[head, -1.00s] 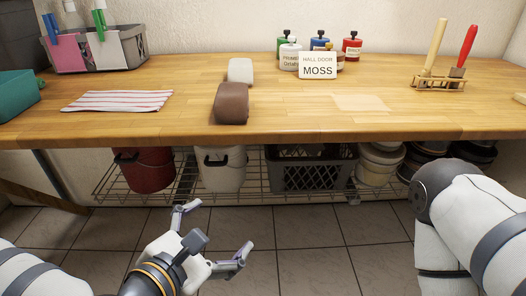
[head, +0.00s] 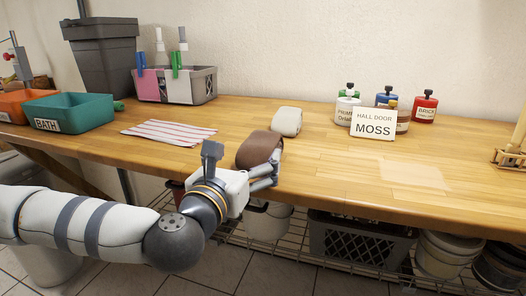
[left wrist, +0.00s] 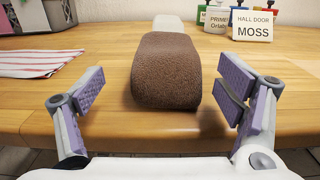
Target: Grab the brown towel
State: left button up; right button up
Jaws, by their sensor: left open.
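The brown towel (head: 258,147) is a rolled or folded bundle near the front edge of the wooden worktop. In the left wrist view the brown towel (left wrist: 168,72) lies straight ahead, between and just beyond the spread fingers. My left gripper (head: 266,172) is at the front edge of the worktop, close to the towel, and hides part of it in the head view. In the left wrist view my left gripper (left wrist: 160,100) is open, with purple pads on both sides and nothing between them. My right gripper is not in view.
A white rolled towel (head: 287,121) sits right behind the brown one. A striped cloth (head: 168,132) lies to the left, near a teal BATH bin (head: 70,112). A MOSS sign (head: 373,124) and several paint bottles stand behind right. The worktop (head: 335,185) is clear at front right.

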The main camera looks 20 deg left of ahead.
aim_at(258, 145)
pick_arm(q)
jog(key=w, duration=0.5)
jog(key=shift+w+d+r, duration=0.15)
jog(key=shift+w+d, duration=0.2)
jog(key=c, duration=1.2)
jog(key=shift+r, duration=0.1)
jog(key=shift+c, duration=0.2)
